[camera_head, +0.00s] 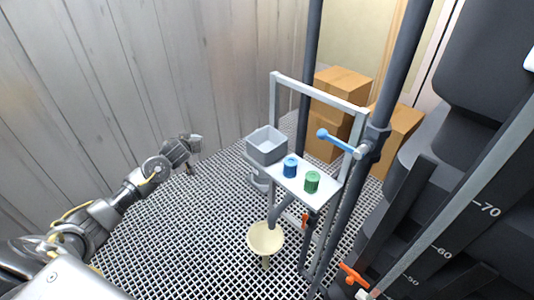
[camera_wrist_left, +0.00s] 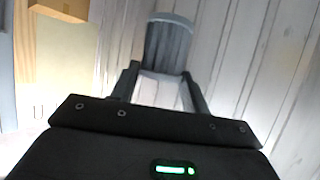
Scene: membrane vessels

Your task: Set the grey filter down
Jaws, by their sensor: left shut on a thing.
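The grey filter (camera_wrist_left: 168,45) is a dark grey cylinder with a paler rim, held between the fingertips of my left gripper (camera_wrist_left: 161,74) in the left wrist view. In the head view my left gripper (camera_head: 188,147) is raised over the grated floor, left of the stand and apart from it. The filter is too small there to tell clearly from the gripper. A blue cylinder (camera_head: 290,167) and a green cylinder (camera_head: 312,182) stand upright on the stand's white shelf (camera_head: 299,183). My right gripper is not in view.
A grey open bin (camera_head: 266,145) sits at the shelf's left end. A cream funnel-like bowl (camera_head: 265,238) is below the shelf. A blue-handled lever (camera_head: 338,141) and dark poles flank the stand. Cardboard boxes (camera_head: 342,81) stand behind. The grating left of the stand looks clear.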

